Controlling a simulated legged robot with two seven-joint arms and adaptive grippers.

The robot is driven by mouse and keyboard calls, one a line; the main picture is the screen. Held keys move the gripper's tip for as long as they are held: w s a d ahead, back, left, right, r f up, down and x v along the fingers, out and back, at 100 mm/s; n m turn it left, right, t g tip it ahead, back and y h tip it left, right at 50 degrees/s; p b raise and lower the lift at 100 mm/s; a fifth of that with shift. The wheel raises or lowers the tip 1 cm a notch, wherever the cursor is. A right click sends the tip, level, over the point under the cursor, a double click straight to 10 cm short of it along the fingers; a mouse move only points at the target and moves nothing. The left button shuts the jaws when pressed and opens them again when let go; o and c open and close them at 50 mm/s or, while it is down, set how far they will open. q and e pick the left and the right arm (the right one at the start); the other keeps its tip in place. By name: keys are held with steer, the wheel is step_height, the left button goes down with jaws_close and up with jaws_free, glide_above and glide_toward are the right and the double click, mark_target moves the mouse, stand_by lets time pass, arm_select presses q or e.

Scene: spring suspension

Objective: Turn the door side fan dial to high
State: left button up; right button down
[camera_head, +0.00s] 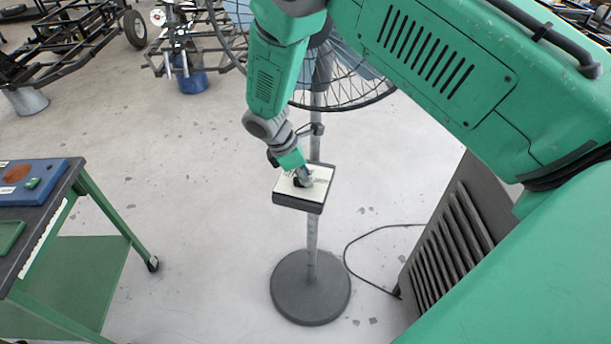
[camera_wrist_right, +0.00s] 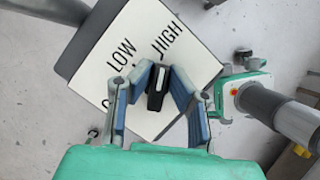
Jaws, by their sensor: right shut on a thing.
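The fan dial (camera_wrist_right: 157,88) is a black knob with a white mark on a pale panel (camera_wrist_right: 185,40) lettered LOW and HIGH, with another label partly hidden. My left gripper is not in view.
A green cart (camera_head: 90,270) with a blue box (camera_head: 35,182) stands at the left. A grey louvered unit (camera_head: 445,245) and a black cable (camera_head: 350,250) are at the right. Vehicle frames (camera_head: 60,45) and a blue bucket (camera_head: 190,80) are at the back. Floor between cart and fan is clear.

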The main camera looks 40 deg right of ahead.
mark_target(295, 178)
steer(key=shift+a+f, duration=0.15)
steer(key=c, duration=1.5)
jaws_free()
steer(key=shift+c, duration=0.2)
steer(key=shift+w, duration=0.1)
steer(key=shift+w+a+r, duration=0.1)
steer(key=shift+a+r, duration=0.05)
steer(key=shift+r, duration=0.35)
steer(key=shift+w+a+r, duration=0.2)
steer(key=shift+a+r, duration=0.25)
steer(key=shift+w+a+r, duration=0.2)
steer(key=shift+a+r, duration=0.2)
steer(key=shift+r, duration=0.05)
steer(key=w+a, duration=0.4)
steer(key=a, duration=0.6)
steer(key=shift+a, duration=0.15)
